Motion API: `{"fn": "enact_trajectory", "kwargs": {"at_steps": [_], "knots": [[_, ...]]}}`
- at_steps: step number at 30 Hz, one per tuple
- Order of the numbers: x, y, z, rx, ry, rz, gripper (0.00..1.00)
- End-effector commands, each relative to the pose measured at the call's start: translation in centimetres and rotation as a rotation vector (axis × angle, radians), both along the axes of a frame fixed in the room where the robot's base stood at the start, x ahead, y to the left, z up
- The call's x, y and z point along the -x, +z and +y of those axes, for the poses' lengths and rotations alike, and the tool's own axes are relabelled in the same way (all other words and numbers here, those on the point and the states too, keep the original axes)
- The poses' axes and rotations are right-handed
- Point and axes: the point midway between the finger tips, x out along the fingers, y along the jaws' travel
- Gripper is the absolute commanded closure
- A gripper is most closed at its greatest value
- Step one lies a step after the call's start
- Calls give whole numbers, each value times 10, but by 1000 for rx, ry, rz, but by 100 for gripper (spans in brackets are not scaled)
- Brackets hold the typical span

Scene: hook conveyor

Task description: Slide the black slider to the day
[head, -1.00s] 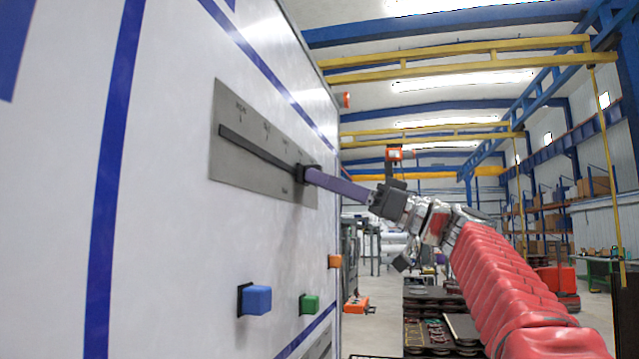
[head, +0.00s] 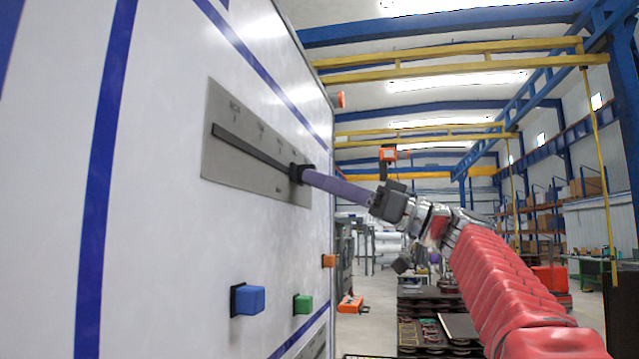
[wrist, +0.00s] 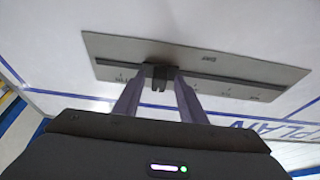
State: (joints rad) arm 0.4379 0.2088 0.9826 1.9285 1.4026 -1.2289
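The black slider (head: 297,173) is a small block on a dark slot in a grey plate (head: 240,183) on the white panel. In the head view it sits toward the right part of the slot. It also shows in the wrist view (wrist: 160,73), nearer the slot's left end there. The purple fingers of my gripper (head: 312,178) reach it from the right. In the wrist view they lie on both sides of the slider and appear closed on it.
Below the plate, a blue button (head: 247,300), a green button (head: 303,304) and an orange button (head: 328,261) stick out from the panel. The panel's right edge is close behind my gripper. Open hall floor with dark pallets lies to the right.

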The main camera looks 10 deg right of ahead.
Motion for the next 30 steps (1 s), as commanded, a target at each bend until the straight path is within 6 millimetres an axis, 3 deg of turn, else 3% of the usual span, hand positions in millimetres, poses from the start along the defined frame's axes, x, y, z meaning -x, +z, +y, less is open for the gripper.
{"fn": "enact_trajectory", "kwargs": {"at_steps": [19,24,30], "knots": [[44,-42,-89,-2,-4,1,62],[50,-48,-102,-1,-2,2,62],[52,-50,-104,-1,2,1,62]]}}
